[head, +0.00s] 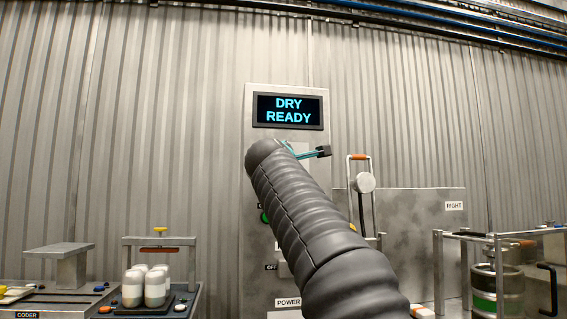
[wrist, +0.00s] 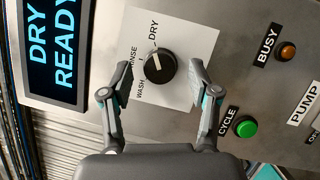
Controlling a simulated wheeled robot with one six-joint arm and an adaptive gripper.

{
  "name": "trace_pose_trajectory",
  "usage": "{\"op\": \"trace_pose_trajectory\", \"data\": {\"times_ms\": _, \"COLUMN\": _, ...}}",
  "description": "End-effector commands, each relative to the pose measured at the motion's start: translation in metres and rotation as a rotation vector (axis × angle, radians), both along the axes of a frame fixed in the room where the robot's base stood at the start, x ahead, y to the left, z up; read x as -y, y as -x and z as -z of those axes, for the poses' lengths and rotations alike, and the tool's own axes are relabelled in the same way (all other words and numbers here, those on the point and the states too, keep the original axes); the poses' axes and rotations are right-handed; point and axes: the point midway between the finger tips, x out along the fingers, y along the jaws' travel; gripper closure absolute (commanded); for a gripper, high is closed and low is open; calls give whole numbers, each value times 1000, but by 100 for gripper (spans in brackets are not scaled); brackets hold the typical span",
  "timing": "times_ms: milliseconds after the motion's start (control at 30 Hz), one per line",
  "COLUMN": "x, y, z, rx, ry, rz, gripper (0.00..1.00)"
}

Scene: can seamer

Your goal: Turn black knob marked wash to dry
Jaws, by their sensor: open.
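The black knob (wrist: 159,67) sits on a white label plate (wrist: 186,30) marked WASH, RINSE and DRY. Its white pointer line is turned toward DRY. The display (head: 289,110) reads DRY READY, and it also shows in the wrist view (wrist: 55,45). My gripper (wrist: 160,75) is open, with one finger on each side of the knob and a visible gap to it on both sides. I cannot tell how far the fingertips are from the panel. In the head view my arm hides the knob, and part of my gripper (head: 322,152) shows beyond it.
A green CYCLE button (wrist: 245,127) lies close to the right finger. An orange BUSY lamp (wrist: 286,51) and a PUMP label (wrist: 303,104) are farther right. Bottles (head: 145,285) stand at left and a metal frame (head: 495,262) at right.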

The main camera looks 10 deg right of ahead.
Motion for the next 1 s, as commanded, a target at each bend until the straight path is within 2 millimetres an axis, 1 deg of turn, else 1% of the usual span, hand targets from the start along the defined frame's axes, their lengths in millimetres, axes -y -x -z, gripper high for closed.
{"op": "trace_pose_trajectory", "data": {"times_ms": 167, "x": -8, "y": 23, "z": 3, "rx": 1, "ry": 2, "rz": -2, "gripper": 39}}
{"op": "trace_pose_trajectory", "data": {"times_ms": 400, "x": -24, "y": 62, "z": 9, "rx": 1, "ry": 0, "rz": -4, "gripper": 39}}
{"op": "trace_pose_trajectory", "data": {"times_ms": 600, "x": -34, "y": 89, "z": 13, "rx": 0, "ry": 0, "rz": -3, "gripper": 39}}
{"op": "trace_pose_trajectory", "data": {"times_ms": 800, "x": -38, "y": 100, "z": 15, "rx": 0, "ry": 0, "rz": -2, "gripper": 39}}
{"op": "trace_pose_trajectory", "data": {"times_ms": 1000, "x": -38, "y": 101, "z": 16, "rx": 0, "ry": 0, "rz": -1, "gripper": 39}}
